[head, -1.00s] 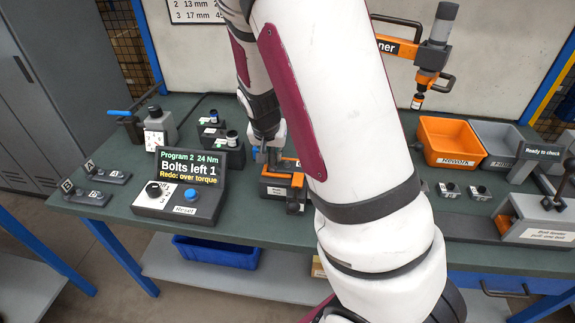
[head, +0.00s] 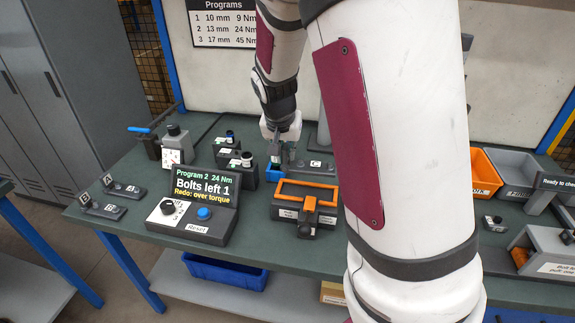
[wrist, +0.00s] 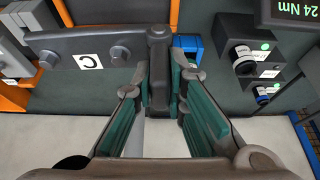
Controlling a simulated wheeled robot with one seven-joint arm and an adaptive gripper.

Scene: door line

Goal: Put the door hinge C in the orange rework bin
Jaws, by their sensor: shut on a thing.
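Door hinge C is a dark grey plate with two bolt heads and a white C label, lying across the left of the wrist view (wrist: 95,50). My gripper (wrist: 162,88) is shut on its knuckle end, between green pads. In the head view my gripper (head: 277,150) is behind the orange-framed fixture, with the hinge (head: 318,168) pointing right from it. The hinge appears to be held above the bench. The orange rework bin (head: 485,170) is at the right; my arm hides its left part.
A grey bin (head: 515,170) stands right of the orange one. The orange-framed fixture (head: 306,190) and the program console (head: 200,205) stand in front. Small black devices (head: 228,150) are to the left. Hinges A and B (head: 105,200) lie at the left edge.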

